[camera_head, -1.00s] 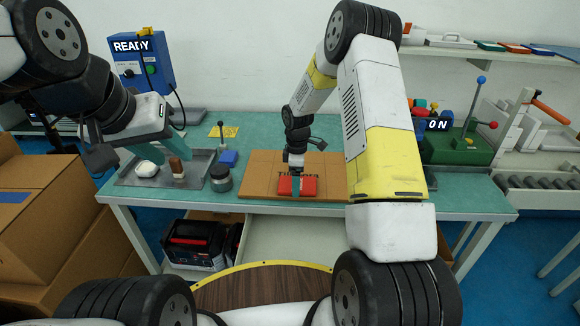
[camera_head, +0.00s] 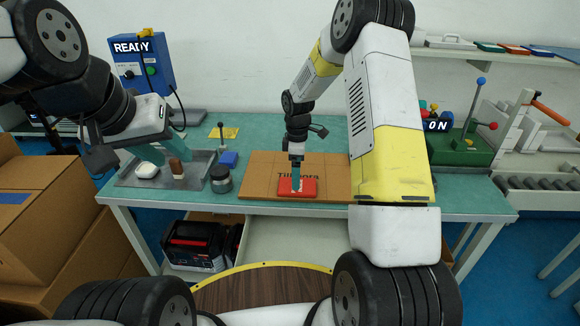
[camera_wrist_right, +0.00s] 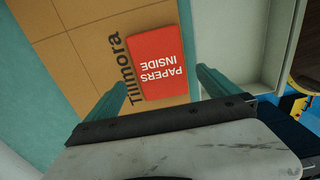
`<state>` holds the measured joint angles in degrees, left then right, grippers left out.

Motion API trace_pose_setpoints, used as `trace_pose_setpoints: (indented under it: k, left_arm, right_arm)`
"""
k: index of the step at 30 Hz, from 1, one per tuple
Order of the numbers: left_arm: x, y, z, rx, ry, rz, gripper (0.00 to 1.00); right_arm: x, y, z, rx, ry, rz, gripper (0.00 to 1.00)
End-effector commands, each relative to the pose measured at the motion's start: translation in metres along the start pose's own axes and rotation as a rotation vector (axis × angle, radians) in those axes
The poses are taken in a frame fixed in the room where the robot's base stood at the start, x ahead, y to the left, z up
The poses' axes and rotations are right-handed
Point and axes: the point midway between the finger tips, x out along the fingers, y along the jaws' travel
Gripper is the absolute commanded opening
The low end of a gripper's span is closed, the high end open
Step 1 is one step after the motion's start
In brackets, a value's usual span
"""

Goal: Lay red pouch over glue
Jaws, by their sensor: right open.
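The red pouch (camera_head: 310,187), marked "PAPERS INSIDE", lies flat on a brown cardboard panel (camera_head: 258,180) near its front edge, beside the printed word "Tillmora". It also shows in the right wrist view (camera_wrist_right: 157,62). No glue is visible; anything under the pouch is hidden. My right gripper (camera_wrist_right: 163,84) is open above the pouch, its teal fingers apart on either side of the pouch's near end. In the head view the right gripper (camera_head: 296,180) points down over the pouch. My left gripper (camera_head: 164,152) is open and empty over the grey tray (camera_head: 137,181).
A white oval piece (camera_head: 147,170) and a brown-topped piece (camera_head: 176,167) stand in the tray. A dark round jar (camera_head: 221,180) and a blue block (camera_head: 229,159) are between tray and panel. A green machine (camera_head: 461,150) stands at right.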

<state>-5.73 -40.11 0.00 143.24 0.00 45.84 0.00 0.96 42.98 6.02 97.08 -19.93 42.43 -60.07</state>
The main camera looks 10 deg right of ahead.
Motion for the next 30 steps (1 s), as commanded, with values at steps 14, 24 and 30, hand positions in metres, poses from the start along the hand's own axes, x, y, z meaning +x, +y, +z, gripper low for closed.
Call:
trace_pose_setpoints:
  k: [14, 24, 30]
  left_arm:
    - [0.000, 0.000, 0.000, 0.000, 0.000, 0.000, 0.36]
    - [0.000, 0.000, 0.000, 0.000, 0.000, 0.000, 0.36]
    - [0.000, 0.000, 0.000, 0.000, 0.000, 0.000, 0.36]
  right_arm:
    - [-0.075, -0.001, 0.000, 0.006, 0.001, 0.003, 1.00]
    - [-0.176, -0.047, 0.019, 0.283, 0.061, 0.112, 1.00]
    - [-0.235, -0.101, 0.036, 0.530, 0.143, 0.180, 1.00]
